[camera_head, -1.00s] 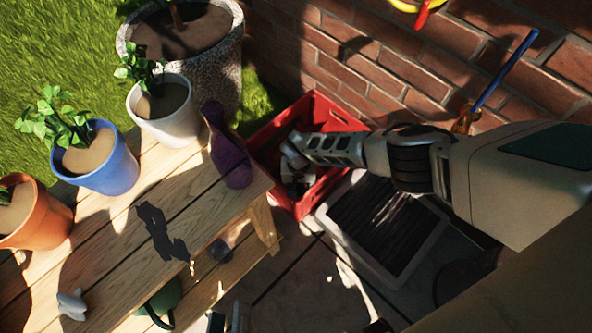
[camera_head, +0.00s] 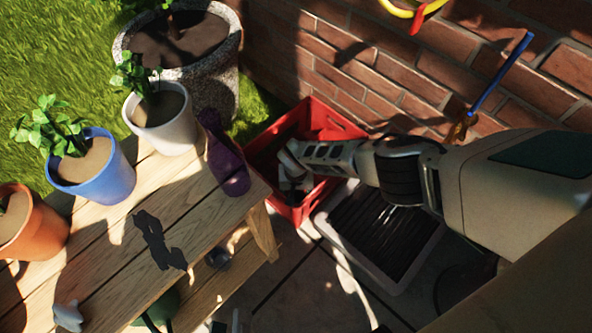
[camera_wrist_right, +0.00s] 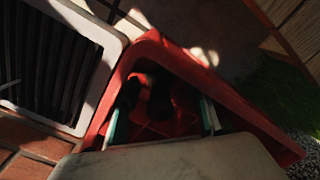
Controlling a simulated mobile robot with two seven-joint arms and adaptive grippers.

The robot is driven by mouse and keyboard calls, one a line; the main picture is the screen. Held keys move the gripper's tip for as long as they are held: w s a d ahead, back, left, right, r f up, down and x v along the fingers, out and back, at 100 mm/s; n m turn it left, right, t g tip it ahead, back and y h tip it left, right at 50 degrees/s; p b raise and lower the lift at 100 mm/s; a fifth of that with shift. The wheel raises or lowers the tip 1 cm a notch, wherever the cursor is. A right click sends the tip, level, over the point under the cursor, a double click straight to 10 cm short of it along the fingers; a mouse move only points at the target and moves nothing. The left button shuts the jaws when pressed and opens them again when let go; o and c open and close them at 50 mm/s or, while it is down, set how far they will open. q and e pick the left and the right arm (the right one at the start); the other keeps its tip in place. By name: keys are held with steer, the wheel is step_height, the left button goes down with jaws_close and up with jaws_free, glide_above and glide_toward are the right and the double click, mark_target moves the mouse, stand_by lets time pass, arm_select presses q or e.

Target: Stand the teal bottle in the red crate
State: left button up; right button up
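The red crate (camera_head: 332,119) stands on the paving against the brick wall, just past the table's end. My right gripper (camera_head: 288,180) reaches down into it. In the right wrist view, the crate (camera_wrist_right: 245,103) surrounds the two fingers (camera_wrist_right: 163,118), which are well apart, with teal strips along them. Dark shapes lie between and beyond them; I cannot tell whether these are shadow or an object. I cannot make out the teal bottle in either view. Two small grey upright parts at the bottom edge of the head view may be my left gripper (camera_head: 227,323), mostly cut off.
A white pot (camera_head: 163,131), a blue pot (camera_head: 108,178) and an orange pot (camera_head: 38,232) line the table. A grey-framed tray (camera_head: 395,278) lies right of the crate.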

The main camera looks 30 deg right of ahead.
steer(key=shift+r, duration=0.15)
steer(key=shift+r, duration=0.5)
steer(key=r+p, duration=0.1)
steer(key=r, duration=0.1)
steer(key=w+r+p, duration=0.1)
steer(key=r+p, duration=0.1)
steer(key=shift+r, duration=0.4)
steer(key=r+p, duration=0.1)
steer(key=r, duration=0.1)
steer(key=r+p, duration=0.1)
steer(key=r, duration=0.1)
steer(key=r+p, duration=0.1)
steer(key=r, duration=0.1)
steer(key=shift+s, duration=0.25)
steer(key=shift+s+r, duration=0.2)
steer(key=shift+r, duration=0.35)
arm_select(q)
steer(key=w+a+r+m+y, duration=0.1)
steer(key=w+a+m, duration=0.1)
steer(key=a+m, duration=0.5)
steer(key=shift+w+m+g, duration=0.15)
steer(key=shift+m+g, duration=0.25)
arm_select(e)
steer(key=shift+s, duration=0.15)
arm_select(q)
steer(key=shift+r, duration=0.1)
